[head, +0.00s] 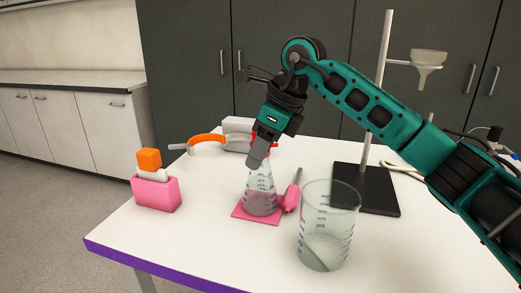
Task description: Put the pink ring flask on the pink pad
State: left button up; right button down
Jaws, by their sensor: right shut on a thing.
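A conical glass flask (262,196) with pinkish contents stands upright in the middle of the table. It is on or just above the pink pad (241,213); I cannot tell whether its base touches. My right gripper (260,158) comes down from above and is shut on the flask's neck, hiding the neck and any ring there. My left gripper is not in view.
A large glass beaker (327,228) stands close at the front right of the pad. A pink-handled tool (291,195) lies against the pad's right side. A dark stand base (378,190) is behind the beaker. A pink block (156,194) with an orange top sits at the left edge.

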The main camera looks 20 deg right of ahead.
jog(key=shift+f, duration=0.15)
jog(key=c, duration=0.6)
grip_release()
jog(key=shift+o, duration=0.2)
jog(key=shift+r, duration=0.2)
pick_arm(q)
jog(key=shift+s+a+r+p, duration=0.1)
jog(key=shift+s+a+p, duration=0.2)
jog(key=shift+p, duration=0.4)
pick_arm(e)
jog(key=v, duration=1.2)
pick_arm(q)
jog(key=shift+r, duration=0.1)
